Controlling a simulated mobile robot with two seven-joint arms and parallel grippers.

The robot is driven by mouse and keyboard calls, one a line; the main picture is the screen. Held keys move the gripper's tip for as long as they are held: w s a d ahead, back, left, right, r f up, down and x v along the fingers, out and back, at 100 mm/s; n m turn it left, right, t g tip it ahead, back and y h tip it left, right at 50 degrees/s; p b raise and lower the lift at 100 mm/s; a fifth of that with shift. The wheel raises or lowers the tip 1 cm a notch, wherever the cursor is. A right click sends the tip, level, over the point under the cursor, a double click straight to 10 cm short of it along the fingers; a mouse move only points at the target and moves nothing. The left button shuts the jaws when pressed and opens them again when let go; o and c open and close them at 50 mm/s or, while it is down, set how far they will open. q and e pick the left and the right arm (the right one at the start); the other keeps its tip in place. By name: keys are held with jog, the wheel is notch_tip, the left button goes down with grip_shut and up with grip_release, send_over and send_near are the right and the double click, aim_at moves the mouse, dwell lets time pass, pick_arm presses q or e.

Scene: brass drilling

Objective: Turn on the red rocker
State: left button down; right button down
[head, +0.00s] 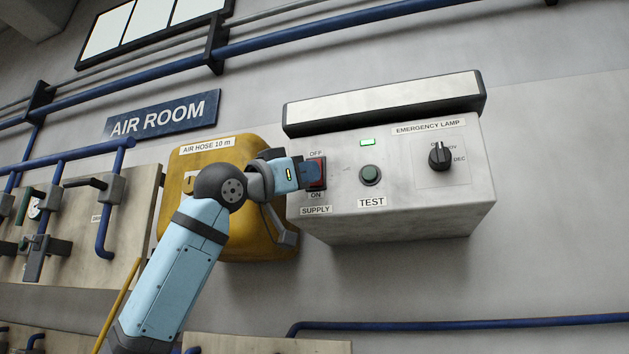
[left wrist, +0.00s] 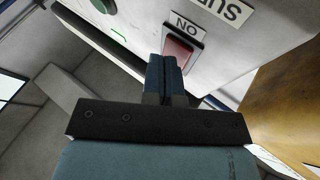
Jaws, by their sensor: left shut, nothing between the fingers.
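The red rocker (head: 317,173) sits in a dark frame at the left of the white emergency lamp box (head: 410,205), with OFF above, ON below and a SUPPLY label under it. My left gripper (head: 306,175) comes from the left, its fingertips at the rocker and covering part of it. It is shut and empty. In the left wrist view the picture is turned over: the rocker (left wrist: 179,50) lies just beyond the closed fingers (left wrist: 164,68), beside the ON label. I cannot tell whether they touch. My right gripper is not in view.
On the box are a green TEST button (head: 370,174), a lit green indicator (head: 367,142) and a black rotary knob (head: 439,156). A yellow air hose case (head: 205,155) is behind my arm. Blue pipes (head: 300,36) run along the wall. Free wall lies right of the box.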

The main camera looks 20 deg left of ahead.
pick_arm(q)
jog(key=shift+s+r, duration=0.15)
jog(key=shift+s, duration=0.7)
jog(key=s, duration=0.1)
jog(key=s+b, duration=0.1)
jog(key=s, duration=0.3)
jog(key=shift+a+r+b, duration=0.15)
jog(key=shift+r+b, duration=0.15)
jog(key=shift+w, duration=0.1)
